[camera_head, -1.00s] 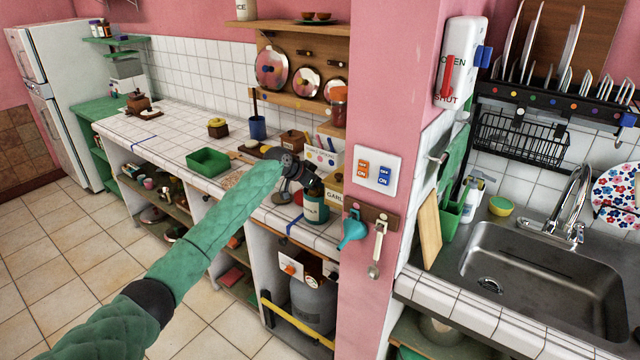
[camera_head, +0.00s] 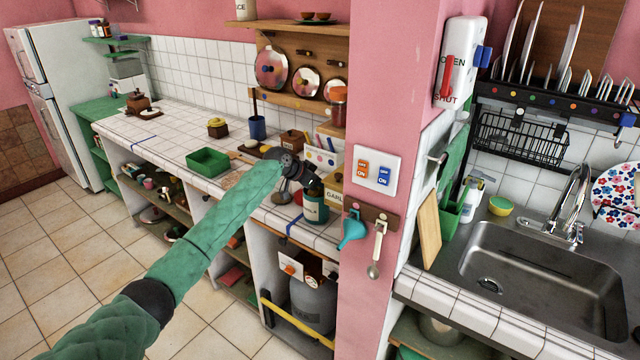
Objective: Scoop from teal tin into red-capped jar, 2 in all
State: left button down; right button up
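The teal tin (camera_head: 316,211) stands upright on the white-tiled counter near its front right end, close to the pink pillar. My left gripper (camera_head: 316,186) is just above and behind the tin's top; its fingers are small and dark, so I cannot tell whether they are open or hold anything. A jar with a red top (camera_head: 338,95) stands on the small wooden shelf by the pillar. A small red thing (camera_head: 298,197) shows on the counter left of the tin, mostly hidden by my wrist. A teal scoop (camera_head: 353,229) and a cream-handled scoop (camera_head: 379,248) hang on the pillar. My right gripper is out of view.
The counter's left part is mostly clear. A sink (camera_head: 545,290) lies right of the pillar.

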pick_arm(q)
jog(key=shift+r+p, duration=0.35)
jog(key=shift+r, duration=0.4)
jog(key=shift+r+p, duration=1.2)
jog(key=shift+r, duration=1.85)
jog(key=shift+r, duration=0.1)
